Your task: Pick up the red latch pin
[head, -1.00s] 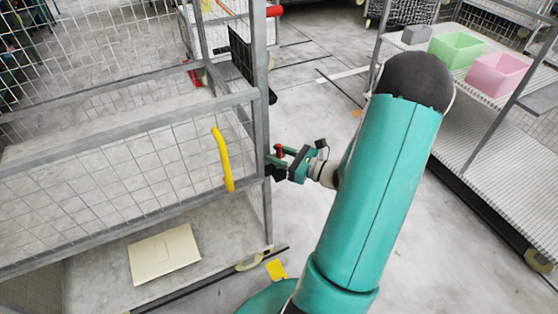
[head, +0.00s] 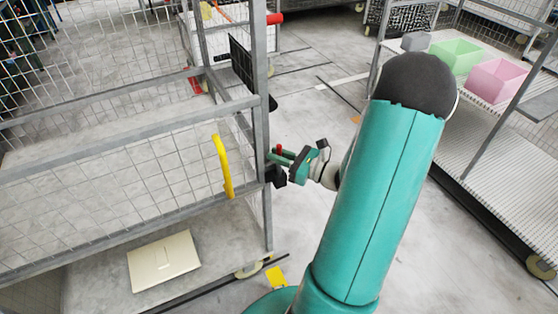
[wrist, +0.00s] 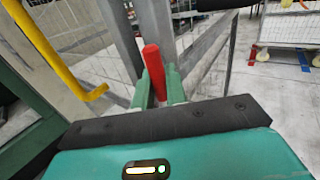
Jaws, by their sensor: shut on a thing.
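The red latch pin (wrist: 155,70) stands up between the two green fingers in the wrist view, against the grey corner post of a wire cage. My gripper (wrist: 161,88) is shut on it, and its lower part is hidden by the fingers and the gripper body. In the head view my gripper (head: 274,157) reaches left to the cage's corner post. Only a small red bit of the pin (head: 278,149) shows there. A black block (head: 276,177) sits just below the fingers by the post. I cannot tell whether the pin is still in its seat.
The wire cage (head: 130,117) fills the left, with a yellow handle (head: 222,166) near its corner and a cream panel (head: 163,262) on its lower deck. A shelf rack (head: 440,122) with green (head: 456,54) and pink (head: 497,80) bins stands right.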

